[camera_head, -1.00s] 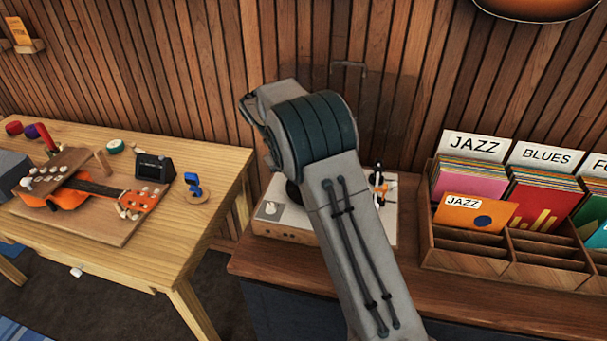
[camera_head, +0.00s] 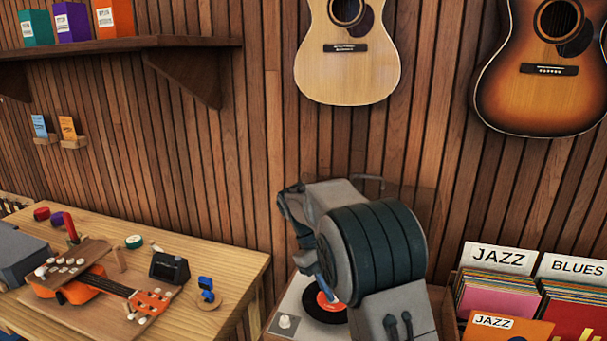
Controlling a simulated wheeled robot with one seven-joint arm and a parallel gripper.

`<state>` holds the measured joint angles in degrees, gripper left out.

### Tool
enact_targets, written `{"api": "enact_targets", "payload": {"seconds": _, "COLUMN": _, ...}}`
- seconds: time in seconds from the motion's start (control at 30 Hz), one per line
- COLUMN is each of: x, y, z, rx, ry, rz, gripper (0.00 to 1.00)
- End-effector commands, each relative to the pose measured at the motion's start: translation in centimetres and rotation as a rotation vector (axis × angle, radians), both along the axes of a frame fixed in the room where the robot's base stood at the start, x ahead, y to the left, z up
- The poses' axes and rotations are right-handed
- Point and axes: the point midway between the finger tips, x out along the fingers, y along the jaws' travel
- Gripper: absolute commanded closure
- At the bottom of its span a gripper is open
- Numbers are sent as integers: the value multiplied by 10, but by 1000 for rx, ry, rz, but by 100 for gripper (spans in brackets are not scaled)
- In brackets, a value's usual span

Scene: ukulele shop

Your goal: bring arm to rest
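My arm rises from the bottom of the head view, with a large grey link and a dark ribbed joint in front of the record player (camera_head: 287,320). The arm bends down behind that joint toward the record player. My gripper is hidden behind the arm, so its fingers and anything in them do not show. A black record with a red-orange label (camera_head: 324,303) shows in part on the player, left of the joint.
A wooden table (camera_head: 222,259) at the left holds an orange ukulele (camera_head: 84,291), a black device (camera_head: 170,268) and small items. Record bins (camera_head: 503,283) stand right of my arm. Two guitars (camera_head: 347,60) (camera_head: 545,70) hang on the slatted wall below no visible shelf; a shelf (camera_head: 120,45) is upper left.

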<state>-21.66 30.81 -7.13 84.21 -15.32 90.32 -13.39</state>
Motion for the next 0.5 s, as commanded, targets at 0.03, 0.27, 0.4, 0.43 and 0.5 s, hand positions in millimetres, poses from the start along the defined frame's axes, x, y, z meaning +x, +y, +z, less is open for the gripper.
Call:
{"api": "enact_targets", "payload": {"seconds": 0.03, "x": -11, "y": -10, "z": 11, "rx": 30, "ry": -32, "rz": -25, "gripper": 68}}
{"api": "enact_targets", "payload": {"seconds": 0.27, "x": -61, "y": -38, "z": 38, "rx": 150, "ry": -175, "rz": -126, "gripper": 68}}
{"api": "enact_targets", "payload": {"seconds": 0.4, "x": -94, "y": -51, "z": 47, "rx": 213, "ry": -264, "rz": -188, "gripper": 68}}
{"api": "enact_targets", "payload": {"seconds": 0.43, "x": -102, "y": -53, "z": 49, "rx": 225, "ry": -283, "rz": -202, "gripper": 68}}
{"api": "enact_targets", "payload": {"seconds": 0.5, "x": -120, "y": -58, "z": 51, "rx": 254, "ry": -331, "rz": -235, "gripper": 68}}
